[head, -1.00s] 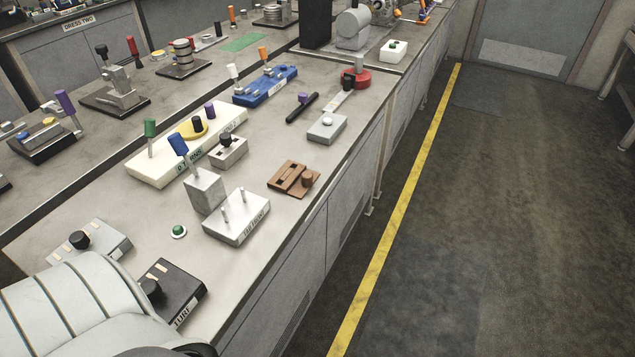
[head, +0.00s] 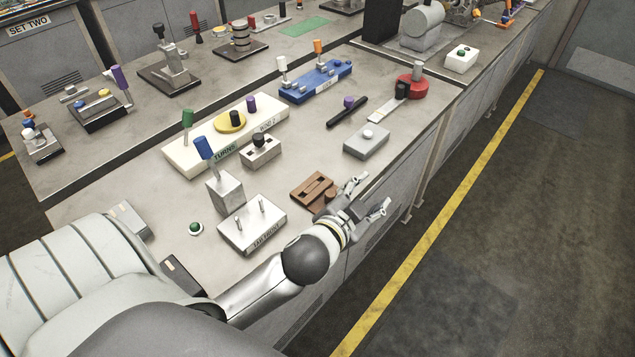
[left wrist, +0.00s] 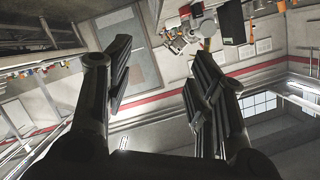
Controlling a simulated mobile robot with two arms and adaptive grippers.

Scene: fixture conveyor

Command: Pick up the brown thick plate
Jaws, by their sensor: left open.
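The brown thick plate (head: 313,189) lies flat on the grey worktop near its front edge, with a dark slot in its top and a round brown knob beside it. My left gripper (head: 376,193) is just right of the plate in the head view, at the worktop's front edge, with its fingers spread and nothing between them. Part of the plate's right side is hidden by the gripper and wrist. In the left wrist view the two dark fingers (left wrist: 160,85) stand apart and point at the far wall and ceiling; the plate is not seen there. My right gripper is not in view.
A grey block with a blue-topped lever (head: 225,193) is farther left. The floor right of the bench is clear.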

